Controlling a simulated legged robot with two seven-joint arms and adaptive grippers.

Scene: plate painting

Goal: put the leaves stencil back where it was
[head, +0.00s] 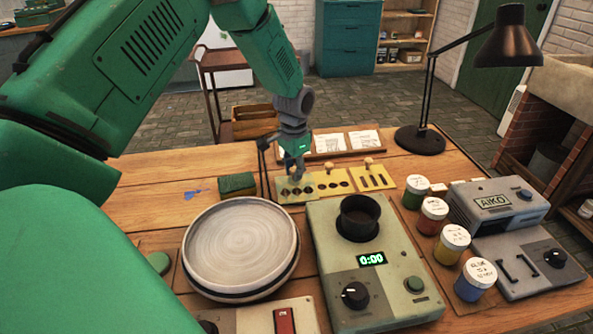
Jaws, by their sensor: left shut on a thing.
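The leaves stencil (309,191) is a yellow plate with dark leaf-like cut-outs, at the left end of a row of stencils behind the plate wheel. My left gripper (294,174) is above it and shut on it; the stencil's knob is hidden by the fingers. I cannot tell whether the stencil rests on the table or is slightly above it. Beside it on the right are a stencil with round holes (334,187) and one with bars (375,181), each with a wooden knob. My right gripper is not in view.
A round plate (240,245) on a wheel stands at front left, with a green sponge (237,184) behind it. A grey device with a dark cup (359,217) is in front of the stencils. Several paint jars (433,215) and a black lamp (420,139) stand right.

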